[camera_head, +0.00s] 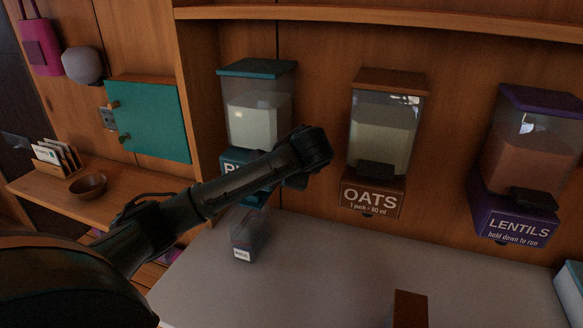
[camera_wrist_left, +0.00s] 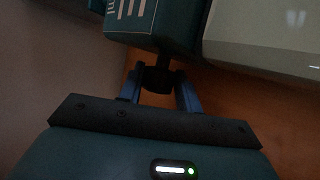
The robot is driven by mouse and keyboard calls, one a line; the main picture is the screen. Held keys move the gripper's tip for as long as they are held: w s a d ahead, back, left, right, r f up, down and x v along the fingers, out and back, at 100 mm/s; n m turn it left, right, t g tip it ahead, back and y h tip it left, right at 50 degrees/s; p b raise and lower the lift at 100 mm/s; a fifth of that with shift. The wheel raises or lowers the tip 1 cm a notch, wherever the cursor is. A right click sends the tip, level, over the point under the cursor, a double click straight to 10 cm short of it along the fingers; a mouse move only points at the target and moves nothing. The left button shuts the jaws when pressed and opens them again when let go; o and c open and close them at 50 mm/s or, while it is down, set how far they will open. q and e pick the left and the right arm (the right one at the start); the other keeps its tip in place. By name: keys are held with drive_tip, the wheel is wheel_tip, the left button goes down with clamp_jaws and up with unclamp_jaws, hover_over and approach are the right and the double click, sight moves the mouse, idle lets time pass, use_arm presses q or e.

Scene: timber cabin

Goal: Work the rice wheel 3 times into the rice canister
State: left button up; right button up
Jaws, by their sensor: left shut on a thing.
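The rice dispenser (camera_head: 257,118) hangs on the wooden wall, with a teal lid and pale grain in its clear hopper. Its teal label (camera_head: 232,165) is mostly hidden behind my left arm. A small clear rice canister (camera_head: 250,232) with a white label stands on the counter below it. In the left wrist view, the blue fingers of my left gripper (camera_wrist_left: 161,92) are shut on the dark rice wheel (camera_wrist_left: 158,77), on a short shaft from the teal housing (camera_wrist_left: 170,25). In the head view, my arm hides most of this grip. My right gripper is not in view.
The oats dispenser (camera_head: 382,138) and lentils dispenser (camera_head: 528,150) hang to the right. A brown block-like object (camera_head: 408,309) stands at the counter's front, and a teal and white box (camera_head: 571,292) at its right edge. The middle of the counter (camera_head: 330,270) is clear.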

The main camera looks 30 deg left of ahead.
use_arm(q)
drive_tip(key=c, duration=0.3)
drive_tip(key=shift+f, duration=0.15)
